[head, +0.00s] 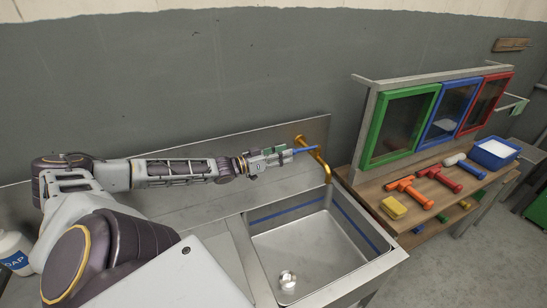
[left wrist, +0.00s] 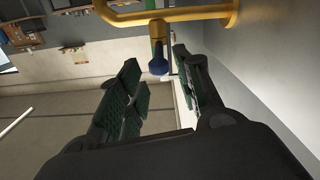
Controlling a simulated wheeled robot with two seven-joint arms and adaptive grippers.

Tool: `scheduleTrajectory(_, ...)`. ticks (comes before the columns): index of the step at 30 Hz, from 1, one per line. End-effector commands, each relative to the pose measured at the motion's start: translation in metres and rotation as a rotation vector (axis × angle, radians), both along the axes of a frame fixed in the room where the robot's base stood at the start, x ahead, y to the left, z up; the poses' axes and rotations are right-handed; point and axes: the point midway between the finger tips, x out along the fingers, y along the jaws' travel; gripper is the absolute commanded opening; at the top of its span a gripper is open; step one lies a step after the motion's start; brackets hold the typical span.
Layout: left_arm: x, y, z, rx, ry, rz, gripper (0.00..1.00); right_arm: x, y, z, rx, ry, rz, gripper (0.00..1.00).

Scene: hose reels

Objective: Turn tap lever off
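The brass tap (head: 325,168) comes out of the wall panel behind the sink, its spout bent down over the basin. Its lever (head: 305,150) shows a blue end and points left toward my left gripper (head: 283,156). In the left wrist view the tap (left wrist: 190,15) crosses the top, and the lever's blue tip (left wrist: 158,66) lies at the gap between the fingertips of the left gripper (left wrist: 160,78). The fingers are apart; I cannot tell whether either touches the lever. My right gripper is not in view.
The steel sink (head: 320,245) has a blue stripe inside and a small shiny object (head: 288,281) on its floor. A soap bottle (head: 14,252) stands at left.

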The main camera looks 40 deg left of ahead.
Motion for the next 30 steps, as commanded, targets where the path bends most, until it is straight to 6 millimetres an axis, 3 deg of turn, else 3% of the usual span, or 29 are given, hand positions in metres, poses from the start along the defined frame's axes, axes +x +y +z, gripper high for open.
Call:
scheduleTrajectory(15,-0.03,0.012,0.0,0.0,0.0,0.002,0.35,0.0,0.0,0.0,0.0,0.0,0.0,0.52)
scheduleTrajectory(30,-0.033,0.013,0.001,0.002,-0.001,0.001,0.35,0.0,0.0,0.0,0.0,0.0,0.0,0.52)
